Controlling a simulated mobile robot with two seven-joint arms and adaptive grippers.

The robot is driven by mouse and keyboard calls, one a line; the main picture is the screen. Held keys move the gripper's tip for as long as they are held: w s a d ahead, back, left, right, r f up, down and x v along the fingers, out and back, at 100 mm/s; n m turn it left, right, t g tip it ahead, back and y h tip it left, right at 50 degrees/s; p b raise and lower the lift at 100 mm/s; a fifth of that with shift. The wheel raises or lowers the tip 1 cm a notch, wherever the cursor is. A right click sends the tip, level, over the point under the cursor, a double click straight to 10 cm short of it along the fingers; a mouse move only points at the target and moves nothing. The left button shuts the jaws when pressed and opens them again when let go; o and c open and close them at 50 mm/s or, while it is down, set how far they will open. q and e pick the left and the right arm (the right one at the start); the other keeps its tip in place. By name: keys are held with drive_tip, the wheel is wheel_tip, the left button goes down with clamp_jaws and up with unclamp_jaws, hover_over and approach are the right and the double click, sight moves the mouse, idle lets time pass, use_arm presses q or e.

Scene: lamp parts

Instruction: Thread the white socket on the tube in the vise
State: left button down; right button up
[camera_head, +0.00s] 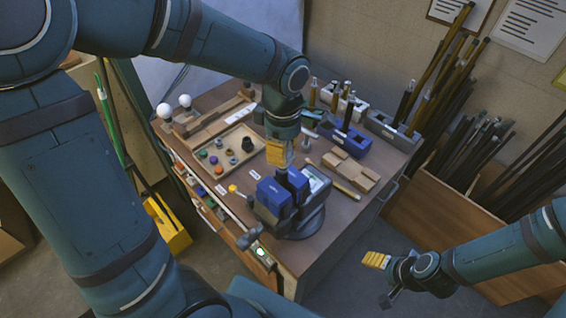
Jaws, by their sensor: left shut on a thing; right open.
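The blue vise (274,196) stands on a dark round base near the front edge of the workbench. My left gripper (278,156) points down just above and behind the vise jaws. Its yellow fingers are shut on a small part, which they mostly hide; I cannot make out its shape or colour. The tube in the vise is not clearly visible, and I cannot tell whether the held part touches it. My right gripper (376,260) is open and empty, off the bench at the lower right, over the floor.
A shallow tray (230,158) of small coloured parts lies left of the vise. Two white bulbs (165,111) stand at the far left. A blue holder (345,137) and wooden blocks (350,168) are at the right. A crate of rods (430,215) stands beyond the bench.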

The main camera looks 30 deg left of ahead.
use_arm(q)
drive_tip(key=shift+s+f, duration=0.15)
drive_tip(key=shift+f, duration=0.1)
drive_tip(key=m, duration=0.6)
drive_tip(key=shift+f+m+p, duration=0.1)
drive_tip(key=shift+m+p, duration=0.2)
drive_tip(key=shift+m, duration=0.1)
drive_tip(key=m, duration=0.3)
drive_tip(key=shift+p, duration=0.3)
drive_tip(key=m, duration=0.4)
drive_tip(key=shift+p, duration=0.3)
drive_tip(key=m+p, duration=0.1)
drive_tip(key=m, duration=0.2)
drive_tip(key=shift+s, duration=0.1)
drive_tip(key=m, duration=0.3)
drive_tip(key=shift+f+m+p, duration=0.1)
drive_tip(key=shift+m+p, duration=0.25)
drive_tip(key=shift+m, duration=0.05)
